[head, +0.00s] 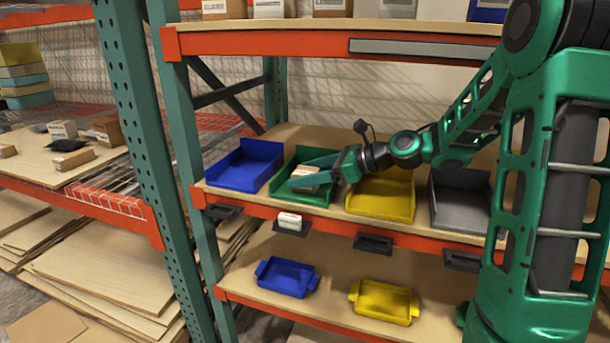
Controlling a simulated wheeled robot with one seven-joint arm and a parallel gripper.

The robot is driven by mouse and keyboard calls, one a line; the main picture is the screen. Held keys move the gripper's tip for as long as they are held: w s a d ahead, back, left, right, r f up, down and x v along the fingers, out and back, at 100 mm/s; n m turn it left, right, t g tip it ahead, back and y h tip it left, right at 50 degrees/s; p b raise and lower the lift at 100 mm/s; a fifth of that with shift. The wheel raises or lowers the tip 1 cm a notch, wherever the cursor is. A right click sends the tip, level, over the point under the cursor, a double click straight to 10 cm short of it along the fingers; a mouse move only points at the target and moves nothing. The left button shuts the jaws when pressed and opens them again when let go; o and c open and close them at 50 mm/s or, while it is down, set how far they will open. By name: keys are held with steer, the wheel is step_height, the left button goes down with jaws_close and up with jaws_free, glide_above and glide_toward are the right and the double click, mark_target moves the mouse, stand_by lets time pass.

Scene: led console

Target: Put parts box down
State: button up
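A small parts box (304,172), pale with brown sides, is at the green bin (315,198) on the middle shelf, second from the left. My gripper (300,177) reaches in from the right, with its green fingers on either side of the box. The near finger hides part of the box. I cannot tell whether the fingers press on it or whether the box rests on the bin's floor. Another small white box (290,220) sits on a black holder at the shelf's front edge, just below the green bin.
A blue bin (245,165) stands left of the green one; a yellow bin (380,195) and a grey bin (458,198) stand to its right. The lower shelf holds a blue tray (287,278) and a yellow tray (384,301). The upper shelf's orange beam (260,43) runs above my arm.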

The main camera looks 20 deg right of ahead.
steer(key=v, duration=1.1)
steer(key=shift+d, duration=0.1)
steer(key=shift+s+d+r, duration=0.2)
steer(key=shift+s+d, duration=0.1)
steer(key=shift+s, duration=0.05)
